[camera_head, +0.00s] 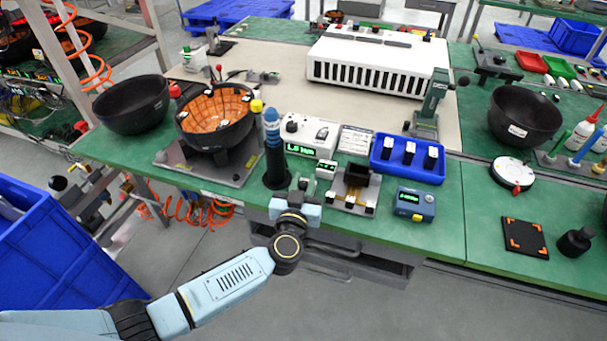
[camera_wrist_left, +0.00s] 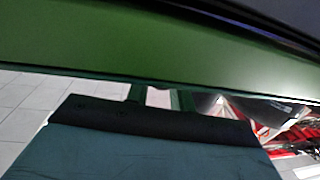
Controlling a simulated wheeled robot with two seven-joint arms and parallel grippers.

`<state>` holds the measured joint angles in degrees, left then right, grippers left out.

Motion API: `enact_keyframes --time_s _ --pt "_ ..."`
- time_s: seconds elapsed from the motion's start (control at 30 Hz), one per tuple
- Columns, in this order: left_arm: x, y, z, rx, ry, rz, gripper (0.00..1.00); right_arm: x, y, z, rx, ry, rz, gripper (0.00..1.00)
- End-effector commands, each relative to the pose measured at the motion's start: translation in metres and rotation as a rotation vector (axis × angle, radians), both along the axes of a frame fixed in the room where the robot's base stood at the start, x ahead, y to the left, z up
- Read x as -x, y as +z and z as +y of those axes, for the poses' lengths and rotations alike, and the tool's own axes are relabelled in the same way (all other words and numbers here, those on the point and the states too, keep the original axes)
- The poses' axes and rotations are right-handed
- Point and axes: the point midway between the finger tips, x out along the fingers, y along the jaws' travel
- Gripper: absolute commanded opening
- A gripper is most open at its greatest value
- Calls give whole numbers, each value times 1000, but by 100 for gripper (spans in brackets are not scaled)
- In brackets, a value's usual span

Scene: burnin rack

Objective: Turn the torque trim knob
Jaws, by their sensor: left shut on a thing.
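The white unit with a green display (camera_head: 310,137) stands near the front of the green bench. It has a dark round knob (camera_head: 291,126) and a white dial (camera_head: 322,133) on top. I cannot tell which is the torque trim knob. My left gripper (camera_head: 302,183) is at the bench's front edge, in front of this unit and apart from those two. In the left wrist view its fingers (camera_wrist_left: 159,96) meet the green edge. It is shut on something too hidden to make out. My right gripper is not in view.
A blue bin (camera_head: 60,255) stands lower left.

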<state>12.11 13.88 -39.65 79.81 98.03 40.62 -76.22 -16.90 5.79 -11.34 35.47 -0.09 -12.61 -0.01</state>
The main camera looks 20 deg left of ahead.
Motion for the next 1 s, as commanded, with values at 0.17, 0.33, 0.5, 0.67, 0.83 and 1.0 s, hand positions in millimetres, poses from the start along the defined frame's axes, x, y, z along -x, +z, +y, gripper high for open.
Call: enact_keyframes --time_s 0.17,0.33,0.5,0.67,0.83,1.0 --pt "1 2 0 -2 -80 4 0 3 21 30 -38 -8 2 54" --pt "0 0 0 -2 -164 2 0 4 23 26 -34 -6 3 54" --pt "0 -2 1 -4 -259 2 0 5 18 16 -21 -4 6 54" --pt "0 -3 1 -3 -339 2 0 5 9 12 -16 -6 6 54" --pt "1 -3 0 -1 -392 1 0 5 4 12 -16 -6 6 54" --pt "1 -2 0 -1 -415 2 0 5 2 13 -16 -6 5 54"
